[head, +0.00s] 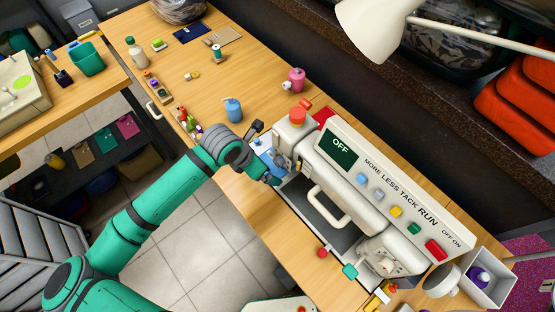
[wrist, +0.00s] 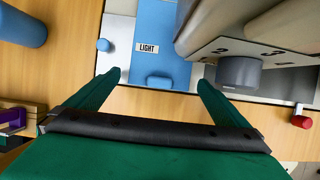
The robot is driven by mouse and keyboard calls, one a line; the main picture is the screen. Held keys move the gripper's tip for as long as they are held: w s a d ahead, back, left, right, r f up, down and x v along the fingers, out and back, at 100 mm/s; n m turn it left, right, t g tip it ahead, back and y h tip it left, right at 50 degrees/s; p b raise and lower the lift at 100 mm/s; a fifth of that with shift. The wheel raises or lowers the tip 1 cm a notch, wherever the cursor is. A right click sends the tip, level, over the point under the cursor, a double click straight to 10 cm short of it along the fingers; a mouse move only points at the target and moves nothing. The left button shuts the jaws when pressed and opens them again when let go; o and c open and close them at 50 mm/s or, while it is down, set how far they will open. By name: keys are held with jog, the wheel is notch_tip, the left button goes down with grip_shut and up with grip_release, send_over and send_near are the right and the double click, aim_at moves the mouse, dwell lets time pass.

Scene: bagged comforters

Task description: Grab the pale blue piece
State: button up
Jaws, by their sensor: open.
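The pale blue piece (wrist: 162,65) is a flat panel with a white "LIGHT" label and a small raised tab at its near edge. It lies on a pale metal plate at the left end of the white machine. In the head view the blue piece (head: 265,159) is partly hidden by my gripper (head: 265,154). In the wrist view my gripper (wrist: 160,78) is open, with one green finger on each side of the tab. I see no contact between the fingers and the piece.
The white machine (head: 375,190) with a control panel stands just right of my gripper. A blue bottle (head: 233,109) and a pink bottle (head: 293,80) stand on the wooden table (head: 220,80). A red knob (wrist: 301,121) lies at the right in the wrist view.

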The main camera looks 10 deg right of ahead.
jog(key=shift+w+d+f, duration=0.15)
jog(key=shift+d+f, duration=0.05)
jog(key=shift+f, duration=0.4)
jog(key=c, duration=0.9)
jog(key=shift+r, duration=0.15)
